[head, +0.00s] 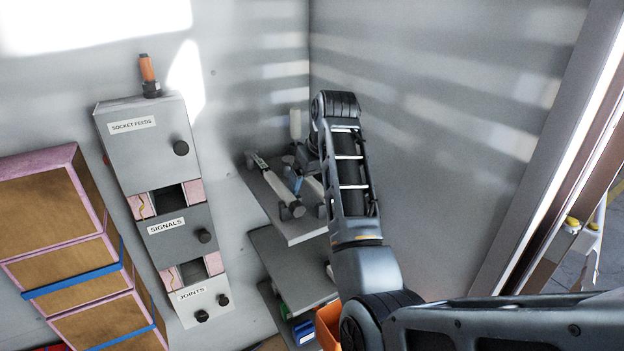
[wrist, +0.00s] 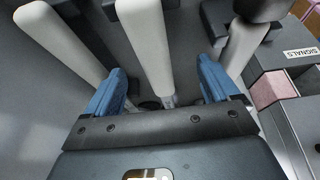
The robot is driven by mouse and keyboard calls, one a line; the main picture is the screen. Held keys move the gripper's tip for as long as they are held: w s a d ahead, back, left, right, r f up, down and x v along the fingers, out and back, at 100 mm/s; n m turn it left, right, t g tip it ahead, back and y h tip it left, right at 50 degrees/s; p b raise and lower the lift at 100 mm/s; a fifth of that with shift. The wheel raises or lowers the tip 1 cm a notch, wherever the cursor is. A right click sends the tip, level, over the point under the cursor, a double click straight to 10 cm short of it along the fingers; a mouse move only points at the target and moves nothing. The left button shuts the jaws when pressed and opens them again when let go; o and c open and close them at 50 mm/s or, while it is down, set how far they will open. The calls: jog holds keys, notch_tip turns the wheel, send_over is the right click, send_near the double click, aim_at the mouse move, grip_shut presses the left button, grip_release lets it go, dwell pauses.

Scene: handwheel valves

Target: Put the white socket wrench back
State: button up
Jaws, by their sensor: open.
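Several white-handled tools are on the grey shelf (head: 300,232) in the corner. In the wrist view, a middle white handle (wrist: 146,45) lies between my blue fingertips, with a narrower metal part near the palm. Other white handles lie to the left (wrist: 60,42) and right (wrist: 240,48), outside the fingers. I cannot tell which is the white socket wrench, as the working ends are hidden. My gripper (wrist: 160,78) is open around the middle handle, with no clear contact on either side. In the head view, my gripper (head: 305,172) is over the shelf, partly hidden by my arm.
A cabinet column with the labels SOCKET FEEDS (head: 132,125), SIGNALS (head: 166,226) and JOINTS (head: 192,294) stands left of the shelf. An orange-handled tool (head: 147,70) stands on top. Brown boxes (head: 50,210) are farther left. A lower shelf (head: 290,268) sits below. A wall closes the right.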

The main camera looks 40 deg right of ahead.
jog(key=shift+v, duration=2.1)
jog(key=v, duration=0.3)
jog(key=shift+w+r, duration=0.1)
jog(key=shift+r, duration=0.75)
jog(key=shift+s+a+r, duration=0.25)
jog(key=shift+s+r, duration=0.05)
jog(key=shift+s, duration=0.1)
jog(key=shift+v, duration=1.2)
jog(key=shift+s+d, duration=0.1)
jog(key=shift+s, duration=0.05)
